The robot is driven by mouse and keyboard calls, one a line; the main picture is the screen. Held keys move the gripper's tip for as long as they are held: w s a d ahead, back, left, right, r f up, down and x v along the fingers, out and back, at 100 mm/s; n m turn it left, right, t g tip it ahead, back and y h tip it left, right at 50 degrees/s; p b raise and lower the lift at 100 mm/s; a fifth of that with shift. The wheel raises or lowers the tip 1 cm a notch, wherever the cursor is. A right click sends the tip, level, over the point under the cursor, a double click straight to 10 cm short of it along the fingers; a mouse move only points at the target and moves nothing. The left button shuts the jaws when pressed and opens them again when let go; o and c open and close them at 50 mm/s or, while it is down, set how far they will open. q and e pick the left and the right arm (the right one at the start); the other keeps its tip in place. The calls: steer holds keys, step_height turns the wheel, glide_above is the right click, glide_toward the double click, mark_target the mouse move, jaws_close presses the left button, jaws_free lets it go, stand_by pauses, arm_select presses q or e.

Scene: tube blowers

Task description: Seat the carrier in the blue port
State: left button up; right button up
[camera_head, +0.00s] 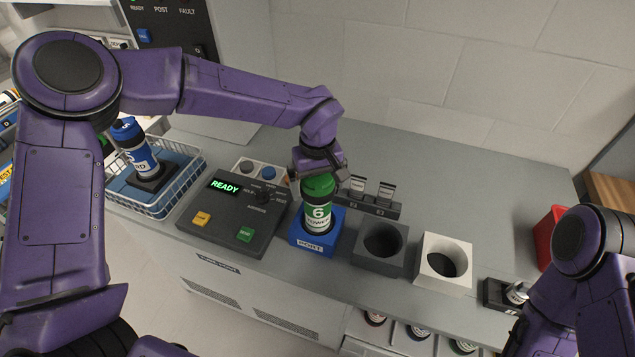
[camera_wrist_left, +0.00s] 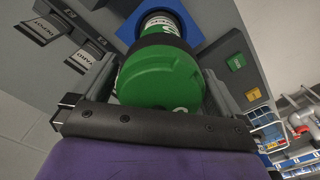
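The carrier (camera_head: 318,212), with a green cap, a white label reading 6 and a dark band, stands about upright at the blue port (camera_head: 312,240). Its lower end is hidden by the port's rim, so I cannot tell how deep it sits. My left gripper (camera_head: 319,175) is above it, with its fingers on either side of the green cap. In the left wrist view, the cap (camera_wrist_left: 160,78) fills the space between the fingers, with the blue port (camera_wrist_left: 205,20) behind. My right gripper is not in view; only the purple right arm shows.
A dark grey port (camera_head: 366,262) and a white port (camera_head: 432,278) stand right of the blue one. A control panel (camera_head: 205,235) reading READY is at left. Beyond it, a wire basket (camera_head: 185,183) holds a blue-capped carrier (camera_head: 135,150). A red bin (camera_head: 547,235) is far right.

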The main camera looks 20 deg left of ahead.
arm_select(q)
step_height(320, 180, up, 12)
steer(key=shift+r+b, duration=0.2)
steer(key=shift+b, duration=0.8)
